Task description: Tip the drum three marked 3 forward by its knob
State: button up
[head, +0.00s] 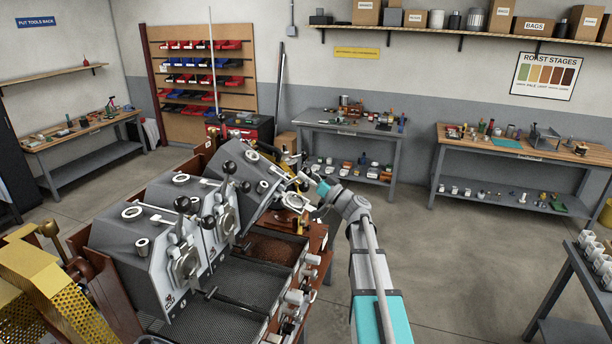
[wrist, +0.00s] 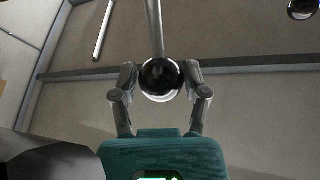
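Three grey roaster drums stand in a row in the head view. The farthest one, drum three (head: 260,184), leans forward to the right, while the near drum (head: 135,254) and middle drum (head: 190,205) sit more upright. I cannot read the number on drum three. My gripper (head: 304,183) is at the front of drum three. In the wrist view, my gripper (wrist: 161,82) has its fingers on both sides of a shiny black ball knob (wrist: 161,76) on a metal rod. The fingers appear to touch it. In the head view the held knob is hard to make out.
A tray with brown grainy material (head: 277,248) lies below drum three. A dark mesh tray (head: 245,281) lies nearer. Several small fittings line the roaster's front edge. A grey bench (head: 345,128) stands behind. The floor to the right of my arm (head: 450,255) is clear.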

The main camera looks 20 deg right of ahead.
jog(key=o, duration=0.3)
jog(key=shift+d, duration=0.2)
jog(key=shift+a, duration=0.15)
